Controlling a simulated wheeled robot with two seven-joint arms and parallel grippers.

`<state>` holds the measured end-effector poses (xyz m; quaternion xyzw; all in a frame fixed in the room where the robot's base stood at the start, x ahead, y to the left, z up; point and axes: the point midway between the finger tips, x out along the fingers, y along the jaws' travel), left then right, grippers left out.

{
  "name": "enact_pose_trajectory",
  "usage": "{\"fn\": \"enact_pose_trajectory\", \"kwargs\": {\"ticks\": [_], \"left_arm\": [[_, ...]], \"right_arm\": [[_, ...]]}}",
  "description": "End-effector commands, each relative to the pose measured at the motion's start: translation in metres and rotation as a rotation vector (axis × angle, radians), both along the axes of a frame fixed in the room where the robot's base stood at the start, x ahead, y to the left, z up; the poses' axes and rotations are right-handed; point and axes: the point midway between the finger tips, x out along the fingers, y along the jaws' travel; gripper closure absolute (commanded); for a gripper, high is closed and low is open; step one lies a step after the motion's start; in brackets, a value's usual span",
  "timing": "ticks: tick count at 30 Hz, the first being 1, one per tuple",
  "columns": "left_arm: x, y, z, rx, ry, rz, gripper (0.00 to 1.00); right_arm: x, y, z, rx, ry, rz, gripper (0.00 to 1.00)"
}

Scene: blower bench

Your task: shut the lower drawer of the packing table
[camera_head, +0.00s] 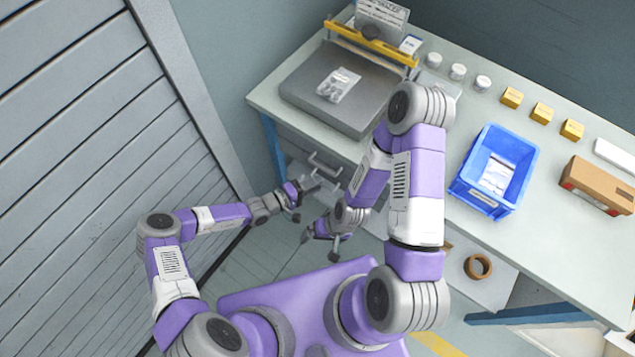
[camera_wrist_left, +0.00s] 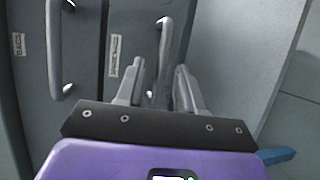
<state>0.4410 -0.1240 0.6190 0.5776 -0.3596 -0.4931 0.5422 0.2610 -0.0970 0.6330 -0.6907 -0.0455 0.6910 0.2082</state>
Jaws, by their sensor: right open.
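The packing table (camera_head: 540,255) has grey drawer fronts with bar handles on its near side, left of centre in the head view. In the left wrist view, one labelled drawer front (camera_wrist_left: 28,75) with a handle (camera_wrist_left: 53,50) is at left, and a second labelled front (camera_wrist_left: 118,30) with a handle (camera_wrist_left: 164,48) is beside it. My left gripper (camera_head: 299,194) is open near the drawers; in its wrist view the fingers (camera_wrist_left: 162,72) are apart, with the second handle just beyond. How far the lower drawer is out is hard to tell. My right gripper (camera_head: 320,240) is open and empty, below the left one.
On the tabletop are a grey tray-like device (camera_head: 345,110) with a small bag (camera_head: 338,85), a blue bin (camera_head: 470,190), a brown box (camera_head: 598,186), several yellow blocks (camera_head: 542,112) and white jars (camera_head: 458,71). A tape roll (camera_head: 478,267) lies below. A slatted wall (camera_head: 90,130) is at left.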

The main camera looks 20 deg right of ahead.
Motion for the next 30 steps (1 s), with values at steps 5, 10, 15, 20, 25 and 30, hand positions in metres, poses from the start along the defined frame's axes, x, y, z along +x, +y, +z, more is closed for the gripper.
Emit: {"fn": "enact_pose_trajectory", "kwargs": {"ticks": [5, 10, 15, 20, 25, 30], "left_arm": [[-0.007, 0.032, 0.008, 0.002, 0.001, 0.004, 0.63], [-0.013, 0.051, 0.011, 0.001, 0.000, 0.002, 0.63], [-0.015, 0.057, 0.011, 0.000, 0.001, 0.000, 0.63], [-0.015, 0.056, 0.011, 0.000, 0.001, 0.000, 0.63], [-0.015, 0.056, 0.011, 0.000, 0.000, 0.000, 0.63], [-0.016, 0.056, 0.011, 0.002, 0.001, -0.002, 0.63]], "right_arm": [[0.000, 0.000, 0.012, 0.000, 0.000, 0.000, 0.00], [0.000, 0.000, 0.016, 0.000, 0.000, 0.000, 0.00], [0.000, 0.000, 0.017, 0.000, 0.000, 0.000, 0.00], [0.000, 0.000, 0.016, 0.000, 0.000, 0.000, 0.00], [0.000, 0.000, 0.016, 0.000, 0.000, 0.000, 0.00], [0.000, 0.000, 0.016, 0.000, 0.000, 0.000, 0.00]]}}
